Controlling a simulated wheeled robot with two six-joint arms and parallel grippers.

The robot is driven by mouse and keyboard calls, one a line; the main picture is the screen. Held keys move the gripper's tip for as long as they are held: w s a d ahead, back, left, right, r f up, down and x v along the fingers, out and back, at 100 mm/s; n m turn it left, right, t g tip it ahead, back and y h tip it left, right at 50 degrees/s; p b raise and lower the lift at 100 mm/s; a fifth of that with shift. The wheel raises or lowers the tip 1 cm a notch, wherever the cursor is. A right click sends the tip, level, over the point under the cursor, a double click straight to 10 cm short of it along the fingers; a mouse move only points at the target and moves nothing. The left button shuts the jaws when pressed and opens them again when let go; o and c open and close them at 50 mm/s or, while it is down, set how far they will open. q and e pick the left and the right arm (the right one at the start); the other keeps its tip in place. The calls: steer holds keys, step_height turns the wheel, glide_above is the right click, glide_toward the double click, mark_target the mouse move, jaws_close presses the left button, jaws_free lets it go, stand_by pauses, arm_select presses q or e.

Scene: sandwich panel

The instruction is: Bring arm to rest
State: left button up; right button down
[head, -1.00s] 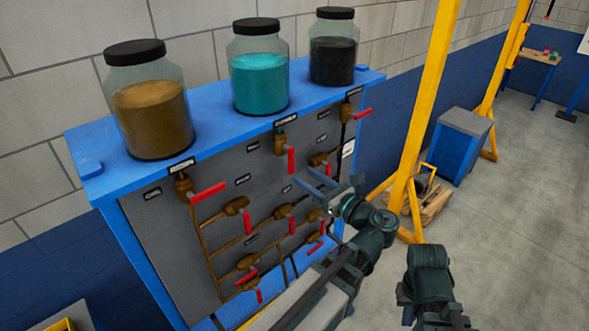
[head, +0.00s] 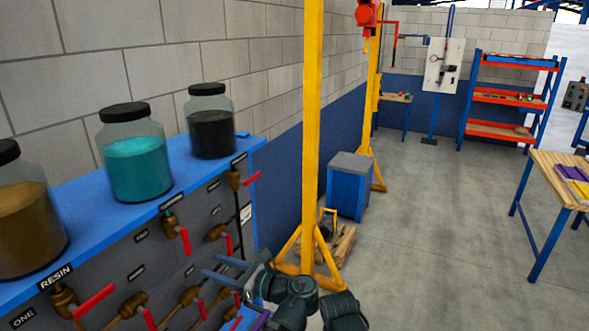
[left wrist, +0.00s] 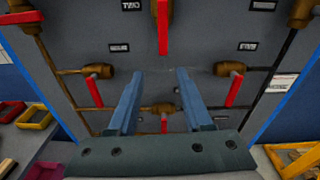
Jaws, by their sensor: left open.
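My left gripper (head: 226,272) is in front of the valve panel at the bottom of the head view. Its two blue-grey fingers are apart with nothing between them. In the left wrist view the open fingers (left wrist: 158,95) point at the grey panel face (left wrist: 196,45), with red-handled brass valves on both sides and above. The panel (head: 130,250) in the head view carries several valves with red handles. Another dark arm part of mine shows at the bottom edge. My right gripper is not seen.
Jars of brown resin (head: 28,225), teal liquid (head: 137,165) and black material (head: 211,130) stand on the blue cabinet top. A yellow post (head: 312,130) and blue box (head: 349,190) stand right of it. Open grey floor (head: 430,250) lies further right, before a wooden-topped table (head: 545,165).

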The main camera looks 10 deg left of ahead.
arm_select(q)
step_height(320, 180, down, 14)
steer(key=s+a+n+g+h, duration=0.1)
steer(key=s+n+g+h, duration=0.25)
steer(key=n+h, duration=0.5)
steer(key=s+d+f+n+g+h+b, duration=0.1)
steer(key=s+d+f+n+h+b, duration=0.2)
steer(key=d+f+b, duration=0.3)
steer(key=s+d+f+n+g+h+b, duration=0.1)
steer(key=s+d+f+n+h+b, duration=0.2)
steer(key=d+f+b, duration=0.4)
steer(key=s+d+f+n, duration=0.1)
steer(key=d+f+n, duration=0.1)
steer(key=d+f, duration=0.4)
steer(key=shift+n, duration=0.35)
